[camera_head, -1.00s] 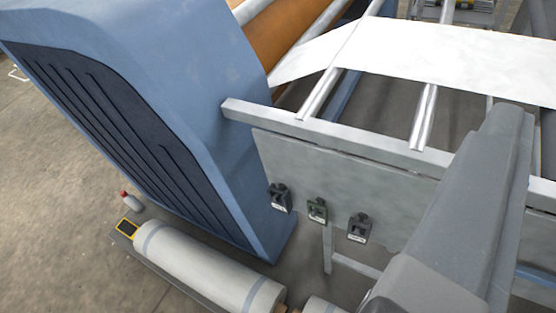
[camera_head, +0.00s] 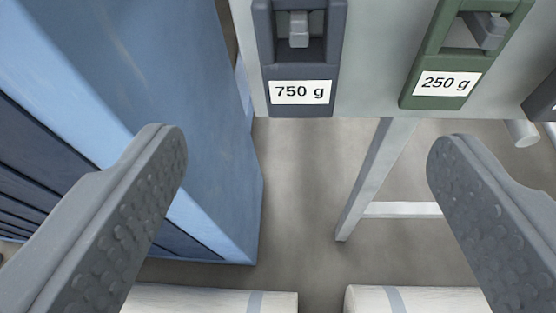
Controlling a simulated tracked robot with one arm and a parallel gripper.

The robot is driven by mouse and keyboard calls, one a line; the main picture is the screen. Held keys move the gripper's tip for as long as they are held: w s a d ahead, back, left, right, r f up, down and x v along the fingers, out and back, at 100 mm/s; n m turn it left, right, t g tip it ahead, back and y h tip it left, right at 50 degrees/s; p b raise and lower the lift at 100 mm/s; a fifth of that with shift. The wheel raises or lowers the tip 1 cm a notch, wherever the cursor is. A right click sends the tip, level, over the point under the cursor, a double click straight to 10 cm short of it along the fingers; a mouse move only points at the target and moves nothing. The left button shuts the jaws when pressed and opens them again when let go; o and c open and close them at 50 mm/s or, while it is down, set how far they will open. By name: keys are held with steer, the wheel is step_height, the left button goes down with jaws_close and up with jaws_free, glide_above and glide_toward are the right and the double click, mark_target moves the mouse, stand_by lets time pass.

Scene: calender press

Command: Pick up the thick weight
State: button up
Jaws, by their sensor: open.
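A dark blue-grey weight labelled 750 g (camera_head: 299,103) hangs on the grey panel at the top centre; its top is cut off by the frame edge. A green weight labelled 250 g (camera_head: 443,88) hangs to its right, tilted in the picture. A third dark weight (camera_head: 543,102) is mostly cut off at the right edge, its label unreadable. Which is thickest cannot be told from this angle. My gripper (camera_head: 308,143) is open and empty, its fingers wide apart. The 750 g weight sits above the gap between the fingertips in the picture, apart from both.
A blue machine housing (camera_head: 215,130) stands close on the left, behind my left finger. The grey panel (camera_head: 385,60) carries the weights. A pale frame leg (camera_head: 375,180) stands below it. White rolls (camera_head: 210,302) lie at the bottom. Bare floor shows between them.

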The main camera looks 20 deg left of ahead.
step_height(320, 180, down, 2)
steer(key=s, duration=0.1)
steer(key=b, duration=0.1)
glide_toward(299, 77)
steer(key=w+f, duration=0.2)
steer(key=w, duration=0.1)
steer(key=shift+a+r+b+x, duration=0.1)
steer(key=shift+b+x, duration=0.05)
steer(key=shift+x, duration=0.95)
steer(key=shift+a+r+b+x, duration=0.1)
steer(key=shift+a+b+x, duration=0.05)
steer(key=shift+x, duration=0.95)
steer(key=shift+a+r+b+x, duration=0.1)
steer(key=shift+b+x, duration=0.05)
steer(key=shift+x, duration=1)
jaws_close()
steer(key=shift+r, duration=0.1)
